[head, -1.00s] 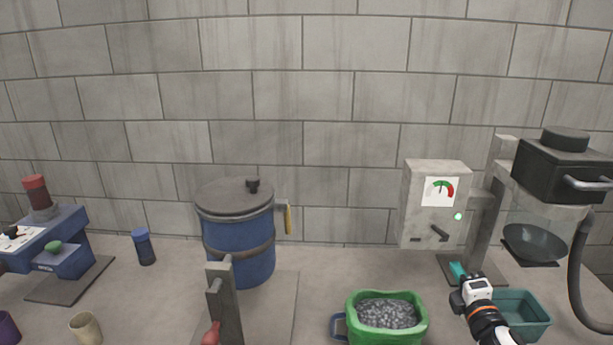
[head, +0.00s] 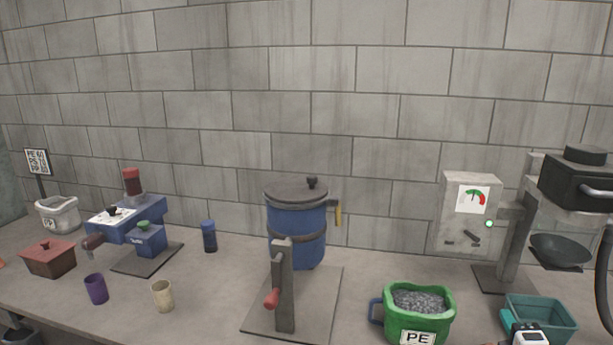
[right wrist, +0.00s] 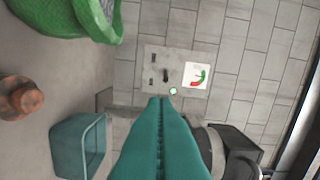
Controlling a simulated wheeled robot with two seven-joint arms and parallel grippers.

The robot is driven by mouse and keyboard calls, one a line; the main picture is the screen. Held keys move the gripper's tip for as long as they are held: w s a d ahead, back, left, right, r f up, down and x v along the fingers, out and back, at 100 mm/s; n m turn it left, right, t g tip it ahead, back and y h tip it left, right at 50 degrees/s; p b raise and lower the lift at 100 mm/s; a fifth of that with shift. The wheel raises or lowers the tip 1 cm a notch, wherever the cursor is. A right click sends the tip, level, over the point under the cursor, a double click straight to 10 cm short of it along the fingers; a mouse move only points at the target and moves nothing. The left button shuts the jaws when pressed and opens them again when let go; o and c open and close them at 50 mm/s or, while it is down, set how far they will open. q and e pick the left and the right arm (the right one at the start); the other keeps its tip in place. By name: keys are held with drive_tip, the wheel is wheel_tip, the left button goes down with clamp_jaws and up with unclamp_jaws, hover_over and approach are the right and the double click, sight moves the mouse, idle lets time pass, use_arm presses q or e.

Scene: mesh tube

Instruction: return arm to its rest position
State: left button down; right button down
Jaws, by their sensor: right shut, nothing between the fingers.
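My right gripper (head: 507,322) is at the bottom right of the head view, in front of the teal bin. Only its teal fingertips and part of the white wrist show there. In the right wrist view its two teal fingers (right wrist: 160,108) lie together, shut and empty. They point toward the grey control box with the gauge. They appear clear of any object. My left gripper is out of view.
The teal bin (head: 545,312) and green PE tub (head: 418,322) of grey pellets stand near the right gripper. The control box (head: 457,232) and black-topped machine (head: 578,180) stand behind. A blue barrel (head: 297,235) is central. Cups and a blue device (head: 147,225) are left.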

drive_tip(key=s+a+f+m+g, duration=0.7)
drive_tip(key=s+a+f+m, duration=0.3)
drive_tip(key=s+f, duration=0.3)
drive_tip(key=s+a+f+m+g+y, duration=0.2)
drive_tip(key=s+a+m+g, duration=0.15)
drive_tip(key=s+a, duration=0.4)
drive_tip(key=s+a+f+m+g+y, duration=0.15)
drive_tip(key=s+a+g, duration=0.25)
drive_tip(key=s, duration=0.6)
wheel_tip(320, 180, down, 25)
drive_tip(key=s+g, duration=0.1)
drive_tip(key=s+d+f+g, duration=0.1)
drive_tip(key=s+d+f, duration=0.2)
drive_tip(key=s+f, duration=1.3)
drive_tip(key=shift+s+d+f, duration=0.15)
drive_tip(key=shift+s+f, duration=0.2)
